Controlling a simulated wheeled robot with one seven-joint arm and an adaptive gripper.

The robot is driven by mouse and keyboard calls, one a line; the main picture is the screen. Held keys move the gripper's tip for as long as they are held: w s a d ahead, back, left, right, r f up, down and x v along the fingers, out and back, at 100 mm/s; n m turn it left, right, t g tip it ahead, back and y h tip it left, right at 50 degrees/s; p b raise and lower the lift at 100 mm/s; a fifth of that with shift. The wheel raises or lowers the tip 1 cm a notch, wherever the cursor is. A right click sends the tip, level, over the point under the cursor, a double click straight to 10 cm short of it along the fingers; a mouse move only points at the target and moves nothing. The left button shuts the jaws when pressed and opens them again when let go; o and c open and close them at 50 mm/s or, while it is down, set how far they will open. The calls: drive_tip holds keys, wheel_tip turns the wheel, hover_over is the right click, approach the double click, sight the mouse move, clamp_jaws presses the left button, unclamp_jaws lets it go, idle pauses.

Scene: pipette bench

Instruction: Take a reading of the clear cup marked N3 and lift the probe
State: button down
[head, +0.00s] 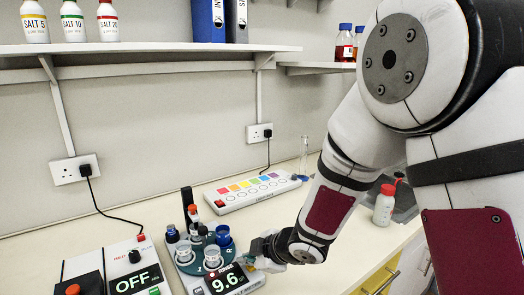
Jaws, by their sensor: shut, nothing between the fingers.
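A small instrument with a green turntable (200,267) stands at the lower middle of the bench. Two clear cups sit on it, a left one (183,250) and a right one (212,253), with dark and blue containers behind. I cannot read an N3 mark on either cup. A black upright post (187,203) with an orange-and-white part, possibly the probe (193,212), rises at the back; its lower end is hidden. The instrument's display (228,283) reads about 9.6. My gripper (250,262) is shut and empty, close to the instrument's right side; I cannot tell whether it touches.
A box with an OFF display (135,280) stands to the left. A long strip with coloured squares (252,190) lies behind. Shelves hang above.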

sight(249, 267)
drive_tip(key=shift+r, duration=0.1)
drive_tip(key=shift+r+p, duration=0.85)
drive_tip(key=shift+p, duration=0.05)
wheel_tip(249, 267, up, 6)
drive_tip(key=p, duration=0.5)
idle(0.6)
